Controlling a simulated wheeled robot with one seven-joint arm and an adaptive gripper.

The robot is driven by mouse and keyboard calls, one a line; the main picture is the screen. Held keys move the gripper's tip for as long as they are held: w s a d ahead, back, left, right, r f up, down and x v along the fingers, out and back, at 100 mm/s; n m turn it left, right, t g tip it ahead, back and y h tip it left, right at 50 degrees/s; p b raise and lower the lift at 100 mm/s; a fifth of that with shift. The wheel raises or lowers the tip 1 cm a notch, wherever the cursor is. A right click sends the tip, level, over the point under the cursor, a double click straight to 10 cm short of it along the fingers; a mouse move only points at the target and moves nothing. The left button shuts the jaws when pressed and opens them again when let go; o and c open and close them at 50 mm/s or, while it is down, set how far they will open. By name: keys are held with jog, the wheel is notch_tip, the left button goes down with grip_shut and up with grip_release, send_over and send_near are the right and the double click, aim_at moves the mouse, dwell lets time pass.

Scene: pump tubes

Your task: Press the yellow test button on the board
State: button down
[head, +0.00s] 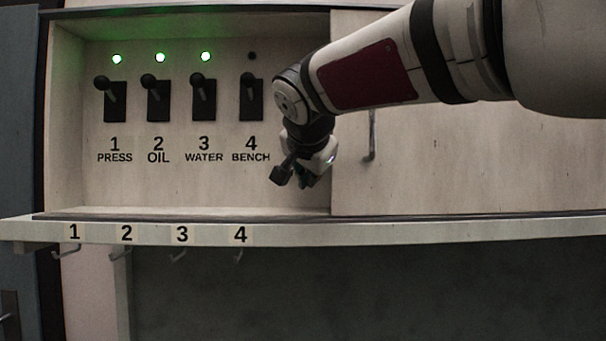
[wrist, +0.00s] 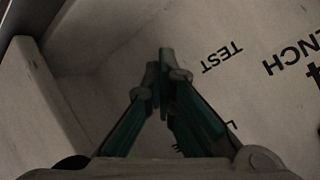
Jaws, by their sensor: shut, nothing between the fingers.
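The pale board (head: 180,185) is the back of a recess in the head view, with a row of lever switches. The yellow test button does not show in either view. A black TEST label (wrist: 221,57) shows upside down in the wrist view, just right of my fingertips. My gripper (head: 294,178) is low at the right end of the recess, right of the BENCH label (head: 251,157). In the wrist view my gripper (wrist: 160,62) has its fingers closed together with nothing between them. I cannot tell whether the tips touch the board.
Green lights glow above levers 1 PRESS (head: 115,95), 2 OIL (head: 158,95) and 3 WATER (head: 203,95). The light above lever 4 (head: 251,100) is dark. A pale panel with a handle (head: 371,140) closes the right side. A ledge (head: 330,232) with numbered hooks runs below.

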jog(key=shift+w+d+r, duration=0.15)
jog(key=shift+w, duration=0.15)
dwell(0.6)
jog(key=shift+s, duration=0.2)
jog(key=shift+s+f+b, duration=0.25)
jog(key=shift+s+b, duration=0.15)
jog(key=shift+s, duration=0.35)
jog(key=shift+s+b, duration=0.55)
jog(key=shift+s, duration=1.9)
